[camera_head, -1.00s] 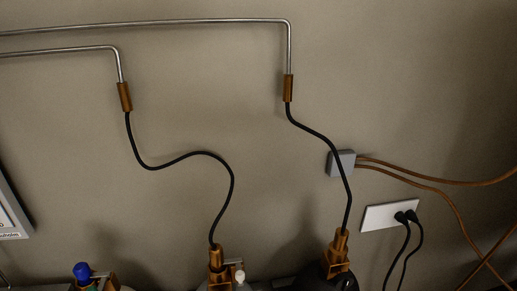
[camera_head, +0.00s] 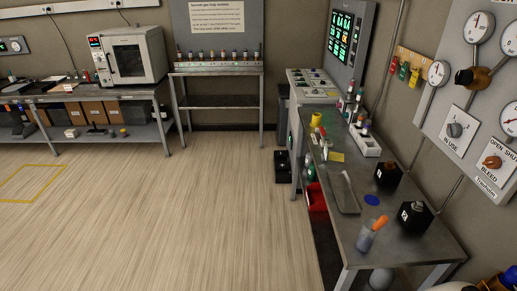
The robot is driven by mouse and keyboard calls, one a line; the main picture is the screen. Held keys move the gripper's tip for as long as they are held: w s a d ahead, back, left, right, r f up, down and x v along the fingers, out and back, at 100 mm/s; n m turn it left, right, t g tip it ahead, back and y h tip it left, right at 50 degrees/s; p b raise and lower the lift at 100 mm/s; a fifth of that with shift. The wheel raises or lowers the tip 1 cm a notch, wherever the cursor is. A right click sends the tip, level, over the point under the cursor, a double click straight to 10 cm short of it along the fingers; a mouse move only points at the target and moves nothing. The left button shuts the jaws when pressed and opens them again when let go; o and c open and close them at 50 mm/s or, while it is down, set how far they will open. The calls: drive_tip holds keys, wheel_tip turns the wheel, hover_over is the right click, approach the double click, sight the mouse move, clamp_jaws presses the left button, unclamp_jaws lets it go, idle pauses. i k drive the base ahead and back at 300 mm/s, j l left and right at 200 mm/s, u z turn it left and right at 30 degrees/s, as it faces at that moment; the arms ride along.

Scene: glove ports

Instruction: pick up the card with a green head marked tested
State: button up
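Several small coloured tags hang from a wooden strip (camera_head: 416,58) on the right wall. One of them looks green (camera_head: 404,71), with red and another colour beside it. They are too small for me to read any mark, so I cannot tell whether one is the card with a green head marked tested. My gripper is not in view.
A steel bench (camera_head: 400,238) runs along the right wall, with dark blocks, an orange-handled container (camera_head: 372,234) and a tray (camera_head: 343,190) on it. A gauge panel (camera_head: 484,100) is above it. An oven (camera_head: 129,55) stands at the back left. The wooden floor (camera_head: 190,215) is clear.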

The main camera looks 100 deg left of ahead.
sight(324, 157)
drive_tip(key=u, duration=2.7)
drive_tip(key=i+j+z, duration=0.2)
drive_tip(key=i+z, duration=0.15)
drive_tip(key=i+j+z, duration=0.55)
drive_tip(key=j+z, duration=0.2)
drive_tip(key=i+j, duration=0.2)
drive_tip(key=j, duration=0.15)
drive_tip(key=i+j, duration=0.15)
drive_tip(key=j, duration=0.15)
drive_tip(key=i+j, duration=0.2)
drive_tip(key=j, duration=0.15)
drive_tip(key=i+j+z, duration=0.1)
drive_tip(key=j, duration=0.25)
drive_tip(key=i+j, duration=0.4)
drive_tip(key=j, duration=0.3)
drive_tip(key=i+j, duration=0.15)
drive_tip(key=j, duration=0.2)
drive_tip(key=z, duration=0.05)
